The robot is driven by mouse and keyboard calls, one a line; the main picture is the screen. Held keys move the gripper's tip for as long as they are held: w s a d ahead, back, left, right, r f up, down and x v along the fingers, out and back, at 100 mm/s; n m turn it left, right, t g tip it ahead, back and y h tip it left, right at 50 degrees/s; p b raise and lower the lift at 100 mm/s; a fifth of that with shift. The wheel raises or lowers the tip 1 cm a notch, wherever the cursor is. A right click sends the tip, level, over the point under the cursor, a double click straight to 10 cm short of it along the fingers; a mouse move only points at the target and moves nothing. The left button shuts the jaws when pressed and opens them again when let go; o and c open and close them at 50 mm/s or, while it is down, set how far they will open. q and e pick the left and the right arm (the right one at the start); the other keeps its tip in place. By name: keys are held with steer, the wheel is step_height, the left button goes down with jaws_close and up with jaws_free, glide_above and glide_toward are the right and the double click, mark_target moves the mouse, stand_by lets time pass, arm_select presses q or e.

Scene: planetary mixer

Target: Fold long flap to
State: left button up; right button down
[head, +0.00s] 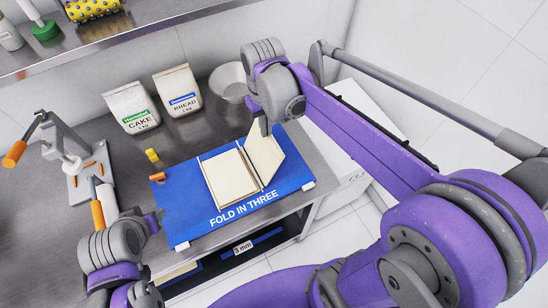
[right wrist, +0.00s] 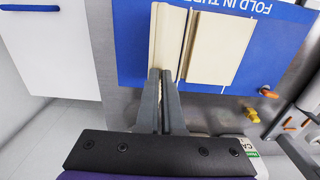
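A cream dough sheet (head: 226,180) lies on the blue mat (head: 183,222) marked "FOLD IN THREE". Its long flap (head: 265,153) on the right stands raised and tilted, with a dark gap along the fold. My right gripper (head: 265,127) is at the flap's upper edge. In the right wrist view its two fingers (right wrist: 162,75) are close together at the edge of the flap (right wrist: 168,35), seemingly pinching it; the flat part (right wrist: 217,48) lies beside. My left gripper (head: 148,222) is at the lower left, off the sheet; its fingers are not clear.
A yellow piece (head: 152,155) lies just behind the mat. Flour bags (head: 131,108) (head: 178,92) and a white bowl (head: 229,82) stand at the back. A press with an orange handle (head: 75,165) stands at the left. A shelf (head: 75,42) overhangs the back.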

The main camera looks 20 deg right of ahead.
arm_select(q)
steer(key=shift+a, duration=0.1)
arm_select(e)
steer(key=shift+s+a+r, duration=0.1)
steer(key=shift+a+r, duration=0.05)
steer(key=shift+a, duration=0.6)
steer(key=shift+s+a+r, duration=0.1)
steer(key=shift+s+a, duration=0.05)
steer(key=shift+a, duration=0.55)
steer(key=shift+s+a+r, duration=0.1)
steer(key=shift+a+r, duration=0.05)
steer(key=shift+a, duration=0.6)
arm_select(q)
steer(key=shift+w, duration=0.1)
arm_select(e)
steer(key=shift+a, duration=0.1)
arm_select(q)
steer(key=shift+s+f, duration=0.25)
steer(key=shift+f, duration=0.05)
arm_select(e)
steer(key=shift+s+a, duration=0.2)
steer(key=shift+a, duration=1.85)
steer(key=shift+f, duration=0.1)
